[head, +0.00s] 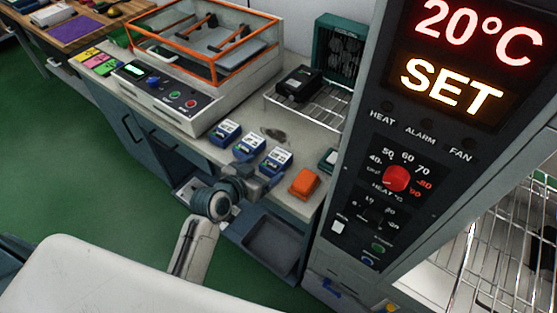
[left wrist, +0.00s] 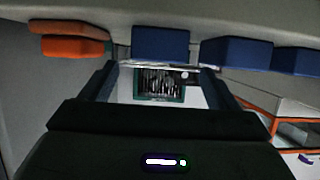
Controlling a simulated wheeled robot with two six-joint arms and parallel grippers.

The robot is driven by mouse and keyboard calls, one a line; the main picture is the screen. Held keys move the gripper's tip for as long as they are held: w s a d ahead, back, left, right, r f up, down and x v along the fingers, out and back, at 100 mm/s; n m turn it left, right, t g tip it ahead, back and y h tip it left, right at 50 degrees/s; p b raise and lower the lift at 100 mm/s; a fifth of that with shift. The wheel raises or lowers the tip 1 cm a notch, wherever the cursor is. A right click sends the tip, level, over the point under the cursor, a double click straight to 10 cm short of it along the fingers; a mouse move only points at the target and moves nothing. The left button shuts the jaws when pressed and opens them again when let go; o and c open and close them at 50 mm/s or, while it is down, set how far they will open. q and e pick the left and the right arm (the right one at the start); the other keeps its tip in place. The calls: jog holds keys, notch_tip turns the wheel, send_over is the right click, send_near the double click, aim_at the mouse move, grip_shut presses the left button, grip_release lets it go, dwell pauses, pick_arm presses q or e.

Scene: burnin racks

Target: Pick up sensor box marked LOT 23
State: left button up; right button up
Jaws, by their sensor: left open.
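Three blue sensor boxes with white labels stand in a row on the counter: a left one (head: 225,130), a middle one (head: 249,146) and a right one (head: 276,160). The label print is too small to read, so I cannot tell which is LOT 23. My left gripper (head: 264,184) is open and empty at the counter's front edge, just in front of the right box. In the left wrist view, which looks upside down, a blue box (left wrist: 160,44) shows beyond the gap between the open fingers (left wrist: 162,82). My right gripper is not in view.
An orange box (head: 304,183) sits right of the blue boxes; it also shows in the left wrist view (left wrist: 75,47). Behind are an orange-framed shaker (head: 205,65) and a wire rack (head: 310,105). A tall oven panel (head: 400,170) stands close on the right.

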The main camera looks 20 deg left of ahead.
aim_at(275, 161)
pick_arm(q)
jog(key=shift+x, duration=0.85)
jog(key=shift+w+d+p, duration=0.15)
jog(key=shift+w+p, duration=0.15)
jog(key=p+x, duration=0.1)
jog(key=x, duration=0.3)
jog(key=shift+w+d, duration=0.1)
jog(key=shift+d, duration=0.05)
jog(key=shift+w+f, duration=0.1)
jog(key=shift+w, duration=0.05)
jog(key=c, duration=1.2)
jog(key=shift+o, duration=0.2)
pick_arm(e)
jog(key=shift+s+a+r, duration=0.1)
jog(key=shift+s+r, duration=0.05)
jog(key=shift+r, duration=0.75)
